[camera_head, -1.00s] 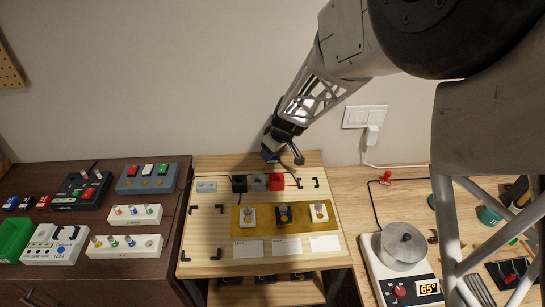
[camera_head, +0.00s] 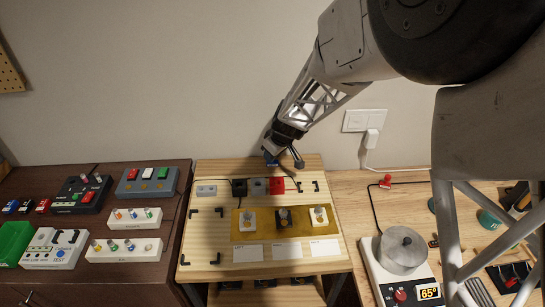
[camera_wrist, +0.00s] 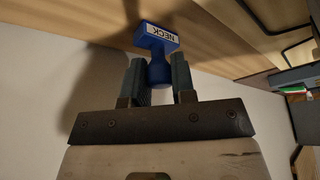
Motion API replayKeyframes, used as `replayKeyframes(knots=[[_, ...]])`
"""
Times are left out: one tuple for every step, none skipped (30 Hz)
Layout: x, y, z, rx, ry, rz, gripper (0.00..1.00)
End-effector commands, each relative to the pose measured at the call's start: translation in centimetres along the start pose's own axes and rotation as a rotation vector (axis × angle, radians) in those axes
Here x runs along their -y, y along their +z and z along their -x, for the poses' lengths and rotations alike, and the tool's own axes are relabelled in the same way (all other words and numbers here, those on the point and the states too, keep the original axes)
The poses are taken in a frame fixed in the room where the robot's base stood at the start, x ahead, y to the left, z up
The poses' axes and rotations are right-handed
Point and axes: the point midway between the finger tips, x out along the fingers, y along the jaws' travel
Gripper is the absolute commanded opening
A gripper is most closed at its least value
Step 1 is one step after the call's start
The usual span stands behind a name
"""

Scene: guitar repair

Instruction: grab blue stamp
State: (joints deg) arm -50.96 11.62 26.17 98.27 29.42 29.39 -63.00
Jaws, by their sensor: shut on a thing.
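The blue stamp (camera_wrist: 156,40) has a block-shaped head with a white label reading "NECK" and a rounded blue handle. In the wrist view its handle sits between the two dark fingers of my gripper (camera_wrist: 160,80), which is shut on it. In the head view my gripper (camera_head: 284,157) is at the back edge of the light wooden stand, and only a small blue patch of the stamp (camera_head: 271,159) shows beside the fingers. Whether the stamp touches the wood or hangs just above it I cannot tell.
Grey, black and red boxes (camera_head: 276,186) stand on the wooden stand (camera_head: 208,240) just in front of my gripper. A brass plate (camera_head: 262,231) with several small knobs lies further forward. The wall is close behind. Bare wood shows at the stand's left.

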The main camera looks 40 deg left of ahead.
Motion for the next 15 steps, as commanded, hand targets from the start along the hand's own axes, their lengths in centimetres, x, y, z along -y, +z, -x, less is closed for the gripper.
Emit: replayKeyframes(knots=[[0.0,-0.1,0.2,-0.001,0.001,0.0,0.01],[0.0,-0.2,0.3,-0.001,0.001,0.0,0.01],[0.0,-0.2,0.5,-0.001,0.001,0.001,0.01],[0.0,-0.3,0.7,-0.001,0.001,0.001,0.01],[0.0,-0.4,0.9,-0.002,0.002,0.001,0.01],[0.0,-0.6,1.3,-0.002,0.002,0.002,0.01],[-0.1,-0.7,1.5,-0.002,0.002,0.002,0.01],[-0.1,-0.8,1.9,-0.002,0.002,0.002,0.01],[0.0,-1.0,2.4,-0.002,0.001,0.001,0.01],[0.0,-1.2,2.7,-0.002,0.001,0.001,0.01],[0.0,-1.4,3.1,-0.002,0.002,0.001,0.01],[-0.1,-1.6,3.7,-0.003,0.002,0.002,0.01],[-0.1,-1.8,4.1,-0.003,0.003,0.002,0.01],[0.0,-1.9,4.6,-0.003,0.002,0.002,0.01],[0.0,-2.2,5.1,-0.002,0.001,0.001,0.01]])
